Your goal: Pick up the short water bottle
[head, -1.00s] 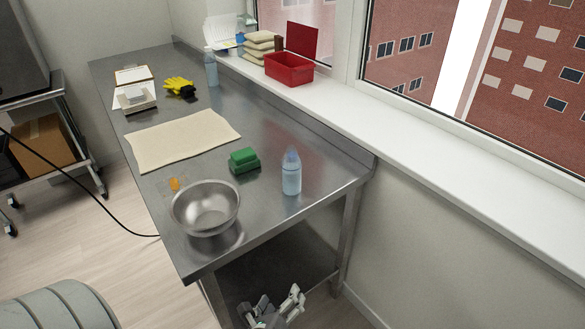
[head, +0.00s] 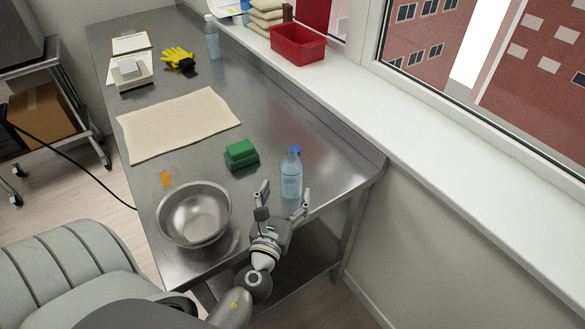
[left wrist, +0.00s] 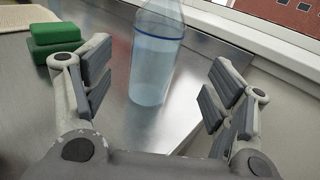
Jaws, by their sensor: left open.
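A clear water bottle (head: 291,180) with a blue cap stands upright near the table's right front edge. Another clear bottle (head: 212,40) stands farther back by the sill; I cannot tell for sure which is shorter. My left gripper (head: 285,195) is open just in front of the near bottle, with its fingers pointing toward it. In the left wrist view the near bottle (left wrist: 155,65) stands upright beyond and between the spread fingers, apart from both. Its top is cut off there. My right gripper is not in view.
A steel bowl (head: 194,212) stands left of the gripper. Green sponges (head: 241,154) lie left of the near bottle, with a beige cloth (head: 180,124) beyond. Yellow gloves (head: 179,59) and a red bin (head: 298,46) are farther back. The steel table (head: 262,110) is clear behind the bottle.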

